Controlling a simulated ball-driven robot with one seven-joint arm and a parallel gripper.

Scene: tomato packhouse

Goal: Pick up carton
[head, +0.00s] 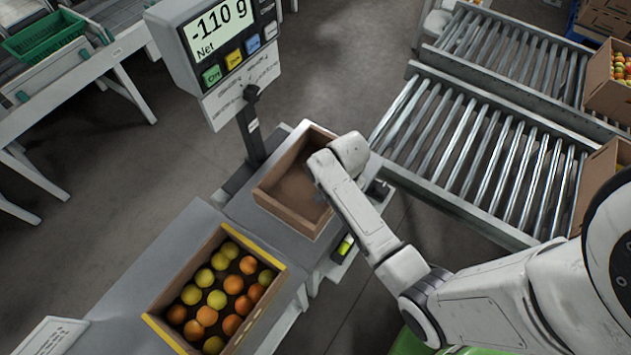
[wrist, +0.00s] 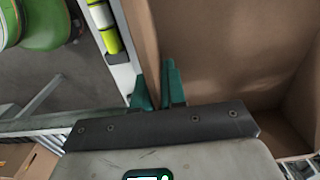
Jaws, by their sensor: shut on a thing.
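The open brown carton (head: 284,212) sits at the weighing station below the display in the head view and looks empty inside. In the wrist view its inside (wrist: 222,50) fills the upper right, and one wall edge runs down between my fingers. My gripper (wrist: 158,86) has its two green fingers on either side of that wall, shut on it. In the head view my wrist covers the carton's right side and hides the fingertips. I cannot tell whether the carton is clear of the surface under it.
A scale display (head: 220,30) reading -110 g stands behind the carton. A fruit-filled carton with yellow edges (head: 160,329) is at the lower left. Roller conveyors (head: 470,140) lie to the right, with cartons at their far right. A green crate (head: 45,38) sits at the upper left.

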